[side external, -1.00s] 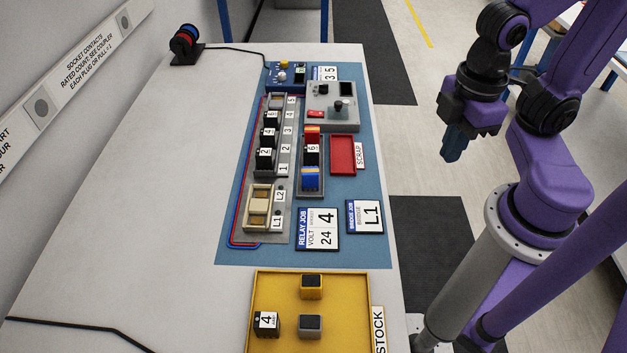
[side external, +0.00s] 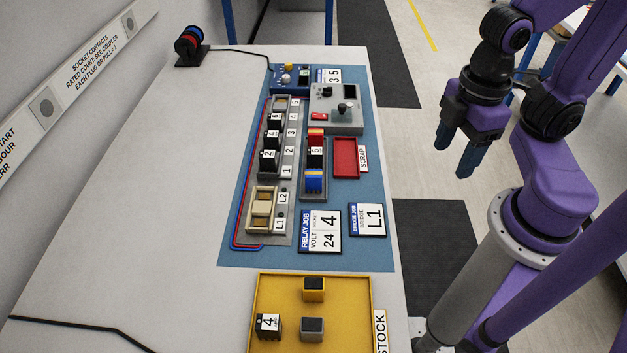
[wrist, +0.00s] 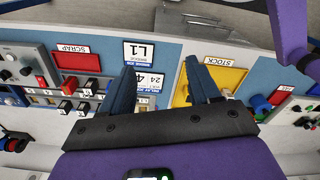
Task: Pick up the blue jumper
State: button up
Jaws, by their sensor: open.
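The blue jumper (side external: 314,182) sits in the near end of a narrow grey rack (side external: 304,196). A black block marked 6 (side external: 315,157) and a red piece (side external: 316,137) stand behind it in the same rack. My gripper (side external: 452,161) is open and empty. It is raised to the right of the bench, well apart from the jumper. In the wrist view, my two fingers (wrist: 162,67) are spread with nothing between them.
A red scrap tray (side external: 345,157) lies right of the rack. Left of it is a socket strip with numbered black relays (side external: 271,140). A grey control box (side external: 335,112) stands behind. Job cards (side external: 320,231) and a yellow stock tray (side external: 345,282) lie nearer. The bench's left side is mostly clear.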

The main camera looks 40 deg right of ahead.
jog(key=w+a+m, duration=0.2)
jog(key=w+a, duration=0.4)
jog(key=w, duration=0.8)
jog(key=m, duration=0.1)
send_over(313, 173)
notch_tip(313, 173, down, 5)
notch_tip(313, 173, down, 11)
jog(key=shift+w+f, duration=0.1)
jog(key=shift+w, duration=0.05)
jog(key=shift+f, duration=2.75)
jog(key=c, duration=1)
